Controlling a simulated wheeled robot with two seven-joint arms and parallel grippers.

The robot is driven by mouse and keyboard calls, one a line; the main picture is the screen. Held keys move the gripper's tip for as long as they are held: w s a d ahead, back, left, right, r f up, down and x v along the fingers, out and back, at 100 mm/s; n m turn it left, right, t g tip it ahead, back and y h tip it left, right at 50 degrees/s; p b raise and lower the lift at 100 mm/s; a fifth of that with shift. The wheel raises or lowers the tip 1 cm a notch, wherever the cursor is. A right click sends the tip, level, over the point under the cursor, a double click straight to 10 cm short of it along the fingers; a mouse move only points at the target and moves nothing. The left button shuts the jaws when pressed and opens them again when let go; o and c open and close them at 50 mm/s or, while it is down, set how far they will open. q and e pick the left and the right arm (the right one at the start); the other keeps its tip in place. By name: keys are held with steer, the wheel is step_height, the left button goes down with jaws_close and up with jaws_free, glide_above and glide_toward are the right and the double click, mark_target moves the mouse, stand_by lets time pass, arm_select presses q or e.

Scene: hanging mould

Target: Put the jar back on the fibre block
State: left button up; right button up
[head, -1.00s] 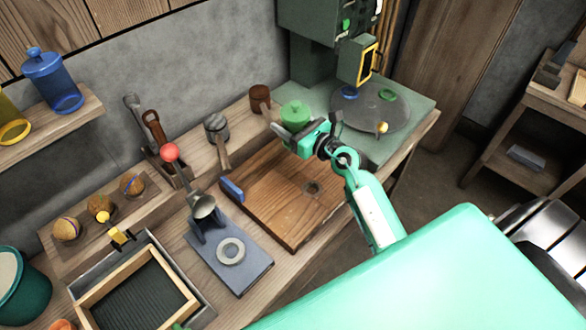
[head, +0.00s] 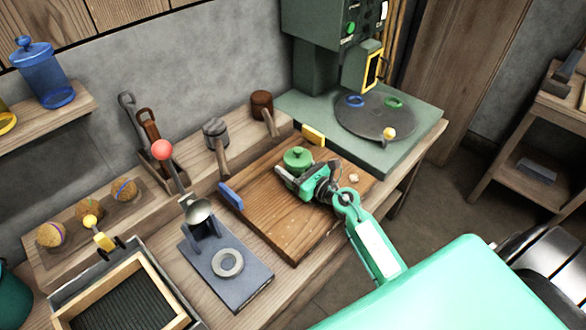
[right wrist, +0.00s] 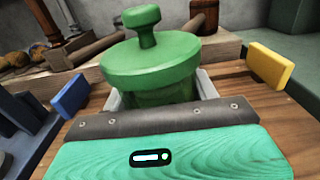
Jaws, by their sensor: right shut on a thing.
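My right gripper (head: 292,180) is shut on the green jar (head: 299,160), which has a round lid with a knob on top. The jar is upright over the far part of the brown wooden board (head: 262,222). In the right wrist view the jar (right wrist: 150,68) stands between my fingers, its lower part hidden behind the gripper. I cannot tell whether its base touches the board. Nothing is clearly recognisable as a separate fibre block; the board may be it. My left gripper is not in view.
A blue stop (head: 231,195) and a yellow stop (head: 313,135) sit at the board's edges. Mallets (head: 217,140) lie behind it. A grey lever stand (head: 225,270) is to the left. A green machine with a round plate (head: 375,117) stands at the back right.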

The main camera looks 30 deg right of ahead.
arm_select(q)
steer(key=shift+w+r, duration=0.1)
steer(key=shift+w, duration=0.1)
arm_select(e)
steer(key=shift+f, duration=0.1)
steer(key=o, duration=1.2)
steer(key=shift+f, duration=0.1)
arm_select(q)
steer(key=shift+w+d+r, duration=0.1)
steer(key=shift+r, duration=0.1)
